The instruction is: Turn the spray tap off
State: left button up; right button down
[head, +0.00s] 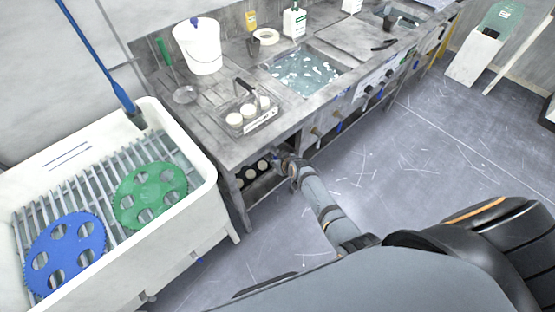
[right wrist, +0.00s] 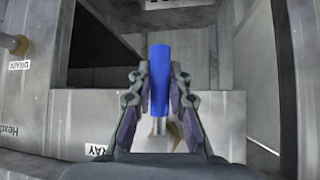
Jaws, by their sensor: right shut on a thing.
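The spray tap's blue lever (right wrist: 160,85) stands upright in the middle of the right wrist view. A pale metal stem and a brass-coloured part (right wrist: 174,136) show below it. A panel label ending in "RAY" (right wrist: 96,150) is at lower left, partly hidden by a finger. My right gripper (right wrist: 160,78) is shut on the blue lever, one finger on each side. In the head view my right gripper (head: 284,161) is at the bench's front, below the tray of pale discs. The lever is mostly hidden there. My left gripper is not in view.
A "DRAIN" label (right wrist: 19,65) is beside a brass fitting (right wrist: 15,44) at left. A white sink (head: 205,200) holds a green platen (head: 128,198) and a blue platen (head: 82,232). The bench (head: 215,152) carries a white bucket (head: 198,48). The floor (head: 380,170) is clear.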

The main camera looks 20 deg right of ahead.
jog(key=shift+s+f, duration=0.1)
dwell(0.4)
jog(key=c, duration=1.3)
grip_release()
jog(key=shift+o, duration=0.2)
jog(key=v, duration=1.2)
